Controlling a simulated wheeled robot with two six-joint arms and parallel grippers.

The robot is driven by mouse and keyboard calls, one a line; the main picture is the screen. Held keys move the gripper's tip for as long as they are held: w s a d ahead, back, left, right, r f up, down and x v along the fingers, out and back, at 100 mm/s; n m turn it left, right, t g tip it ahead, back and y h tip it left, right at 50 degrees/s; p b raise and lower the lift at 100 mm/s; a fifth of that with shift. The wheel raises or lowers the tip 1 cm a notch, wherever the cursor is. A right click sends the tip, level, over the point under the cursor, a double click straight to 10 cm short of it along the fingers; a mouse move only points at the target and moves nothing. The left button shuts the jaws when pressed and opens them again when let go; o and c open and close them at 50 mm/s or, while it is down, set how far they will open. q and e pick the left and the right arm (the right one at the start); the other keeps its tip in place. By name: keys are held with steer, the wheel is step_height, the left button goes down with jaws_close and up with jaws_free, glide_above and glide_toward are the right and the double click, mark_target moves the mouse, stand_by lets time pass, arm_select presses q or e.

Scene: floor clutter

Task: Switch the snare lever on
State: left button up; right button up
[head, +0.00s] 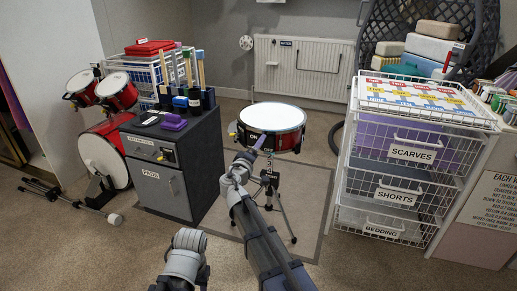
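A red snare drum (288,143) with a white head and pale rim stands on a metal stand (273,190) in the middle of the head view. Dark marks that look like an "ON" label (254,135) show on its front left side. My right arm reaches up from the bottom, and its gripper (257,147) is at this side of the drum, next to the label. The gripper overlaps the drum's side; I cannot tell whether it touches. Its fingers are too small to judge, and the lever is not distinct there. Only part of my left arm shows at the bottom; its gripper is not visible.
A grey cabinet (177,200) stands left of the drum, with a red drum kit (103,160) beyond it. White wire baskets (395,195) stand on the right. A radiator (303,68) is behind. A mat (312,190) lies under the stand; carpet in front is mostly clear.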

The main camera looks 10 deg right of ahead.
steer(key=n, duration=0.3)
steer(key=a+n, duration=0.1)
steer(key=shift+w+n, duration=0.3)
steer(key=shift+n, duration=0.4)
steer(key=o, duration=1.2)
steer(key=shift+c, duration=0.2)
steer(key=v, duration=0.8)
steer(key=shift+w, duration=0.15)
